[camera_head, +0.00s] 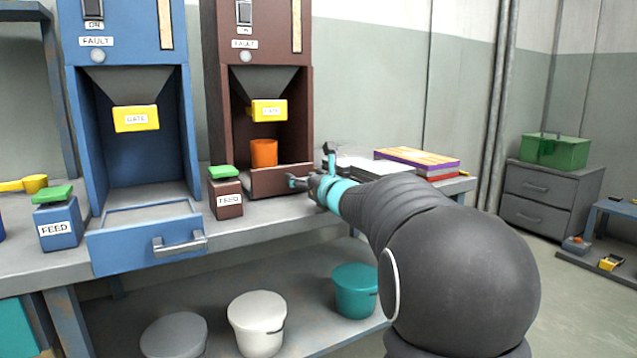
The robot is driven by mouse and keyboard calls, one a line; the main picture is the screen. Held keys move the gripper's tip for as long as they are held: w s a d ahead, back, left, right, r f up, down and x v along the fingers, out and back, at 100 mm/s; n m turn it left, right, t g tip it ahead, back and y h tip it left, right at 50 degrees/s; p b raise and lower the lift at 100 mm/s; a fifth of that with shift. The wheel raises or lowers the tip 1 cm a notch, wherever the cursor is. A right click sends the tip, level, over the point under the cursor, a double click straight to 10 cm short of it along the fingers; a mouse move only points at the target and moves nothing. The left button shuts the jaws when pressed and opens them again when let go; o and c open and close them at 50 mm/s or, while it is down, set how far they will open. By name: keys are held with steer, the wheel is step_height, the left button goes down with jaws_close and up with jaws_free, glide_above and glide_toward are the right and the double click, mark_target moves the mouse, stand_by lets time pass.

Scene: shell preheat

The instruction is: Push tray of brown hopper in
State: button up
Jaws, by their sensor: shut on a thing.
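The brown hopper (304,98) stands at the back of the bench, with a yellow gate block (270,111) under its funnel. Its tray (270,182) shows as a low brown front at the base of the bay. The tray front appears close to the hopper body. An orange cup (264,152) stands upright in the bay, below the gate. My gripper (306,181) is at the right end of the tray front, shut on what appears to be the tray handle. The handle itself is hidden by the gripper.
A blue hopper (77,150) on the left has its tray (125,248) pulled out. A brown feed box (226,198) with a green top stands left of the brown tray. Books (418,158) lie right of my gripper. Buckets (257,316) stand on the lower shelf.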

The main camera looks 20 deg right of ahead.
steer(key=o, duration=1.6)
steer(key=shift+w, duration=0.1)
steer(key=shift+o, duration=0.2)
steer(key=s+d, duration=0.1)
steer(key=s, duration=1.1)
steer(key=shift+d, duration=0.2)
